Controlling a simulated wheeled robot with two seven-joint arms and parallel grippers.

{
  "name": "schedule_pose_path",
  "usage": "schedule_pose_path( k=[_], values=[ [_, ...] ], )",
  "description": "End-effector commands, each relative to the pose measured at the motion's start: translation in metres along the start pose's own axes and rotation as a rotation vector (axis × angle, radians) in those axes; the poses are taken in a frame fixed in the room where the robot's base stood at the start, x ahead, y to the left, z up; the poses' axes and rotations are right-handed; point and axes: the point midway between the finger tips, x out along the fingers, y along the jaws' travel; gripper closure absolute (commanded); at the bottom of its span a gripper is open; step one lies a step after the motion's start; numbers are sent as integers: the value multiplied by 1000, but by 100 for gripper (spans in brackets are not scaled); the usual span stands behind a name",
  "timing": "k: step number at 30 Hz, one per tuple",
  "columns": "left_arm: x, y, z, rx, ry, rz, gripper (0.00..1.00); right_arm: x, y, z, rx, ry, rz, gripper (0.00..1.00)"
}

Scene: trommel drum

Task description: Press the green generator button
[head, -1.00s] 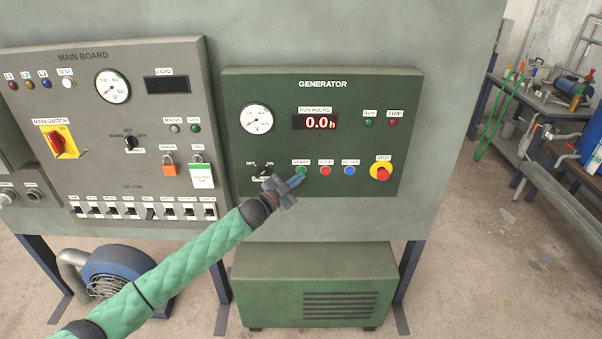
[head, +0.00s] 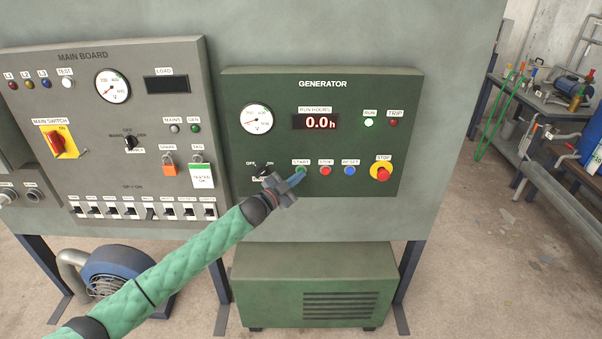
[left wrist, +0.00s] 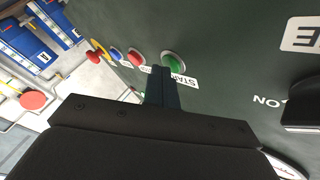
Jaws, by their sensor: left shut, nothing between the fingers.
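The green START button (head: 301,169) is on the dark green generator panel (head: 345,90), left of the red STOP button (head: 325,170) and the blue RESET button (head: 350,170). My left gripper (head: 298,177) is shut and empty, with its blue fingertips at the green button, partly covering it. In the left wrist view the green button (left wrist: 174,62) is just beyond the fingertips (left wrist: 163,72); I cannot tell whether they touch it. The green RUN lamp (head: 368,122) is lit and the TRIP lamp (head: 393,122) is dark. My right gripper is not in view.
A yellow-based red emergency stop (head: 381,172) is at the panel's right. A selector knob (head: 262,170) is close left of my gripper. The grey main board (head: 60,85) is at the left. The generator housing (head: 313,285) is below.

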Motion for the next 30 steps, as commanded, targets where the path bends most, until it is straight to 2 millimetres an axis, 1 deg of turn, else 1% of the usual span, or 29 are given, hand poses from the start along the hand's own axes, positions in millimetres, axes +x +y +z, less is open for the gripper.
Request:
schedule_pose_path(
  k=[8,20,27,30],
  values=[
    [-1,0,0,0,-1,0,100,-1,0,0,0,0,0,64],
    [-12,8,-8,0,-1,0,100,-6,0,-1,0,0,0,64],
    [-12,9,-8,0,-1,0,100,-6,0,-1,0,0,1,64],
    [-13,9,-9,0,-1,0,100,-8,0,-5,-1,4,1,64]
  ],
)
